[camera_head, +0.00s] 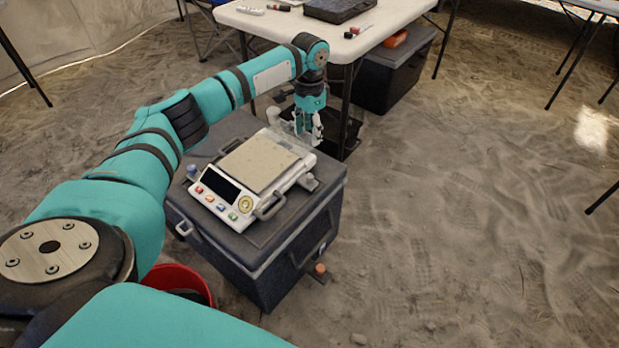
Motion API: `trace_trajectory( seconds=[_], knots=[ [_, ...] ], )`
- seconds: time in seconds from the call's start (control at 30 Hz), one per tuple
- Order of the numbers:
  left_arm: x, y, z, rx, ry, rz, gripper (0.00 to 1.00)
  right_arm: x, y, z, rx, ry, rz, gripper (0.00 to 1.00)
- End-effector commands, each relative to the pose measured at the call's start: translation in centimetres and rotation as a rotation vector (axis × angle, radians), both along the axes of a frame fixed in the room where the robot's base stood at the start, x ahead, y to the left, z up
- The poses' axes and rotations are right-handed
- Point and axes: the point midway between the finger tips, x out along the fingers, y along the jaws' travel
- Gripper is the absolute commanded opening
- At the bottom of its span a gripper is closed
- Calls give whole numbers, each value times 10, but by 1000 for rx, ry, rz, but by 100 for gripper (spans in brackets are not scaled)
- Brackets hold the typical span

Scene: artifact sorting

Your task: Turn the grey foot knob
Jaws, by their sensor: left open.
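A white bench scale (246,218) with a beige square pan (259,164) and a dark display sits on the dark grey case. A small grey knob (310,181) shows at the scale's right side, low by the case top. A bluish knob (191,170) is at its left side, and a pale rounded knob (273,115) shows behind it. My left gripper (308,137) points down just behind the scale's far right corner, with its fingers apart and nothing seen between them. It is apart from the grey knob. My right gripper is not in view.
The dark case (262,256) carries the scale; an orange-topped knob (320,268) sticks out low on its right side. A white table (270,20) and a black box (388,80) stand behind. A red bucket (180,280) is at lower left. Sandy floor is open at right.

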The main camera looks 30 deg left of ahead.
Motion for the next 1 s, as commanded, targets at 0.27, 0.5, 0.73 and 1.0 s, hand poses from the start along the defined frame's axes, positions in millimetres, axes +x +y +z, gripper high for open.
trace_trajectory(
  seconds=[0.27, 0.5, 0.73, 1.0],
  knots=[
    [-1, 0, -53, 0, 3, 2, 46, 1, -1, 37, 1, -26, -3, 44],
    [0, -1, -107, -1, 1, 2, 46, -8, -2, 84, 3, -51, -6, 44],
    [0, 0, -149, 0, 0, 3, 46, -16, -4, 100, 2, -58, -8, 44],
    [0, 0, -168, 0, -2, 2, 46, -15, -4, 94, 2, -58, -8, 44]
  ],
)
